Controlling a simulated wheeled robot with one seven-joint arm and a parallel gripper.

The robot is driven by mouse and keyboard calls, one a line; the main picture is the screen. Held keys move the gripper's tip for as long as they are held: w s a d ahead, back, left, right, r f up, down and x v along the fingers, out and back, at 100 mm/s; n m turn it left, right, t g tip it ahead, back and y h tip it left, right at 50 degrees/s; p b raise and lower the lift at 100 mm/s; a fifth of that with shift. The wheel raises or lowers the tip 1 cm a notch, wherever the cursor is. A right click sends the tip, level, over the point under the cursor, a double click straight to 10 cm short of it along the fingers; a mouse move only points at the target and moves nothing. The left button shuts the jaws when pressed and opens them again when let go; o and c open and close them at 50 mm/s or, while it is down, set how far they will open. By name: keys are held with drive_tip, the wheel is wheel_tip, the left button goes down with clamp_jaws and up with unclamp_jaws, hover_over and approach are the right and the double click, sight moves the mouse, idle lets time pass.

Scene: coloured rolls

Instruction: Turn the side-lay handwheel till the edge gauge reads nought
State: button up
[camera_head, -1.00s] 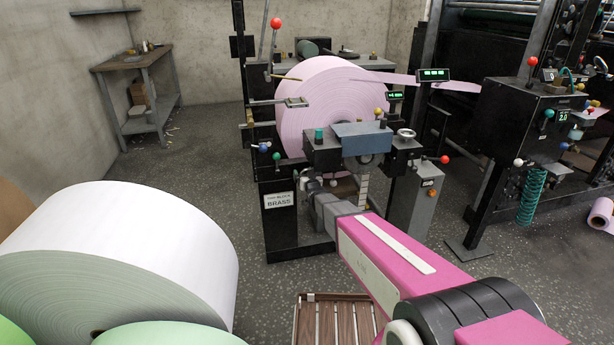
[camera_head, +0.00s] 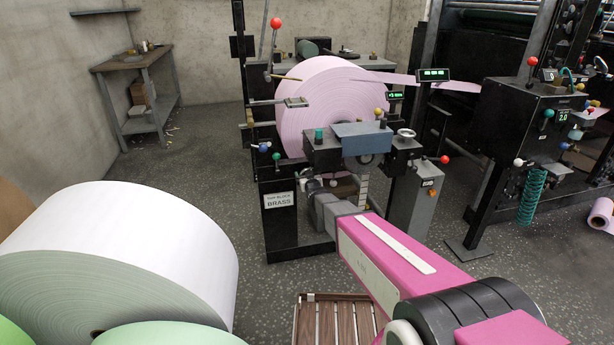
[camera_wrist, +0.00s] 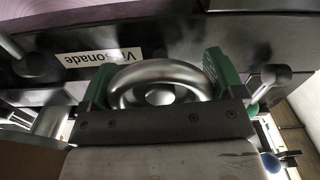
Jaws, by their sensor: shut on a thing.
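In the wrist view, a shiny metal handwheel (camera_wrist: 135,76) sits between the two green fingers of my gripper (camera_wrist: 158,78), which is shut on its rim from both sides. In the head view my gripper (camera_head: 311,184) is low at the front of the reel stand; the held handwheel is hidden there. A small display with green digits (camera_head: 396,95) stands right of the pink roll. A second green display (camera_head: 434,74) is higher up. Their digits are too small to read surely, and I cannot tell for certain which is the edge gauge.
A pink roll (camera_head: 325,108) hangs in the stand. Another handwheel (camera_head: 406,133) and a red-knobbed lever (camera_head: 444,159) are to the right. A large white roll (camera_head: 150,235) fills the lower left. A wooden slatted pallet (camera_head: 310,325) lies below my arm.

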drive_tip(key=n, duration=0.4)
drive_tip(key=shift+n, duration=0.3)
drive_tip(key=n, duration=0.9)
drive_tip(key=shift+n, duration=1.9)
drive_tip(key=o, duration=0.7)
drive_tip(key=shift+r, duration=0.1)
